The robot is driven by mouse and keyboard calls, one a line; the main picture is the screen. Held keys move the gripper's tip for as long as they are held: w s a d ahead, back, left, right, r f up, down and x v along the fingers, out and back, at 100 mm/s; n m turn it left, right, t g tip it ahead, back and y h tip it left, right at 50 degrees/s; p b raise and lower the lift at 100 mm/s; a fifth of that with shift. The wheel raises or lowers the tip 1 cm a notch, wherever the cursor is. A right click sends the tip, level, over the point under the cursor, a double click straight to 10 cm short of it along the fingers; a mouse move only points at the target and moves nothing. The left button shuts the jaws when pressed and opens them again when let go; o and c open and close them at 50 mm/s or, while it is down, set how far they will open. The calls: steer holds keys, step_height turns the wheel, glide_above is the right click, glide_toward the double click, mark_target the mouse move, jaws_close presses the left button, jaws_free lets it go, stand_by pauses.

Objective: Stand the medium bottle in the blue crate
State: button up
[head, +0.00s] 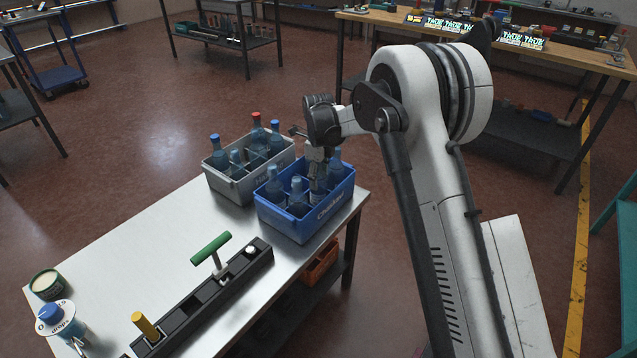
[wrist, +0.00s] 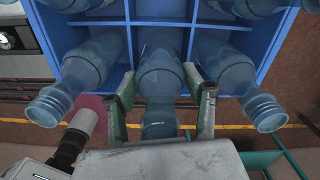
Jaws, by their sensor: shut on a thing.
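The blue crate (head: 300,230) stands at the far right end of the metal table and is split into compartments. My gripper (head: 316,185) reaches down into it from above. In the wrist view, my gripper (wrist: 158,92) is shut on a translucent blue bottle (wrist: 161,68), one finger on each side of its upper part. The bottle's body goes into a compartment of the blue crate (wrist: 160,11) between two other bottles. I cannot tell whether its base rests on the crate floor. In the head view, my gripper largely hides the held bottle.
Other bottles stand in the blue crate, on the left (wrist: 85,65) and right (wrist: 232,65) of the held one. A grey crate (head: 233,188) with several bottles stands close behind. A black rack (head: 205,305) with a green T-handle (head: 212,247) lies nearer. The table's left middle is clear.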

steer(key=shift+f, duration=0.95)
steer(key=shift+f, duration=0.15)
steer(key=o, duration=1.1)
steer(key=shift+o, duration=0.2)
